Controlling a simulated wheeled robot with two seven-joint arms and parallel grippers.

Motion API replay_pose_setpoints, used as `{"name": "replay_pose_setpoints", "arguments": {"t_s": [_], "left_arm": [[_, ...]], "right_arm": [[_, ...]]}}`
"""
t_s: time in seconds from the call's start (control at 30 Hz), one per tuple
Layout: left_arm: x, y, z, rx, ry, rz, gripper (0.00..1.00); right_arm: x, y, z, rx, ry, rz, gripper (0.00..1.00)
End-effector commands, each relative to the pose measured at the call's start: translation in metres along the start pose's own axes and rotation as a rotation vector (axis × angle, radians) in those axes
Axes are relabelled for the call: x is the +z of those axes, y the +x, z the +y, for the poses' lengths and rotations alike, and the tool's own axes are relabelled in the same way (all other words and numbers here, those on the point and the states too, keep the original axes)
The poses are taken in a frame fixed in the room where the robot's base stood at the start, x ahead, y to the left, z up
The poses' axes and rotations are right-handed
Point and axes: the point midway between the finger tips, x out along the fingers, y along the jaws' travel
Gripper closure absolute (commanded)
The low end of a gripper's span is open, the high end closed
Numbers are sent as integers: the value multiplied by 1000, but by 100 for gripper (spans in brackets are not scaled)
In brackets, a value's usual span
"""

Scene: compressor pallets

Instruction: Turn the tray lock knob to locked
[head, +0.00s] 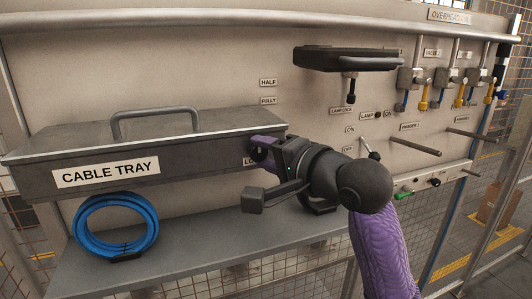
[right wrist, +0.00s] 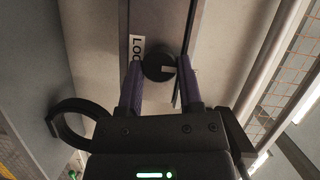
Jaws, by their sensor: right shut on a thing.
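The grey cable tray (head: 215,150) with its bar handle (head: 155,121) is mounted on the panel at the left in the head view. My right gripper (head: 262,148) is at the tray's right front end, its purple fingers hiding the knob there. In the right wrist view, the round black tray lock knob (right wrist: 154,68) sits between the two fingers, and the gripper is shut on it. The knob bears a short pale mark. A white label (right wrist: 136,48) beside it reads "LOC", the rest hidden. My left gripper is not in view.
A blue cable coil (head: 118,228) stands on the grey shelf (head: 190,247) below the tray. A black lamp (head: 348,58) juts out above right. Hanger pegs (head: 415,147) and several valves (head: 411,78) stick out farther right.

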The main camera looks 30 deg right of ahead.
Motion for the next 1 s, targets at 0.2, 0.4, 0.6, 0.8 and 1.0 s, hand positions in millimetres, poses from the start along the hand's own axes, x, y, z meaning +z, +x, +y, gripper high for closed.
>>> {"name": "replay_pose_setpoints", "arguments": {"t_s": [0.2, 0.4, 0.6, 0.8, 1.0], "left_arm": [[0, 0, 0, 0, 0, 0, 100], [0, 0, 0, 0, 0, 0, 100], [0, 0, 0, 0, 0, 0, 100], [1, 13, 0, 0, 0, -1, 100], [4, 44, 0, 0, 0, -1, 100]], "right_arm": [[1, 0, 2, 6, 0, -3, 50], [1, 0, 1, 3, 0, -2, 19], [0, 0, 1, 2, 1, -1, 19], [1, -25, 4, -1, -4, 1, 19], [2, -78, 8, -2, -8, 3, 19]]}}
